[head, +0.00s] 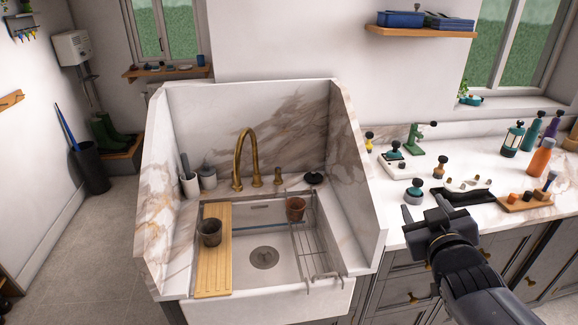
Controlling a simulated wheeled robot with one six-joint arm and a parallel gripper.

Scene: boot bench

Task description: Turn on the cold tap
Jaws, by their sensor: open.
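A brass gooseneck tap (246,160) stands at the back of the white sink (300,306), with its spout curving over the basin. Two small brass fittings, one low (257,181) and one taller (278,177), stand to its right on the ledge. I cannot tell which of these is the cold tap. No water stream shows from the spout. My gripper (427,212) is open and appears empty, right of the sink's marble side panel, in front of the right-hand counter. It is well apart from the tap.
A marble side panel (358,180) rises between my gripper and the tap. A wooden board (213,277), a dark pot (209,233), a terracotta pot (295,208) and a wire rack (318,262) occupy the sink. Bottles and small tools crowd the right counter (398,205).

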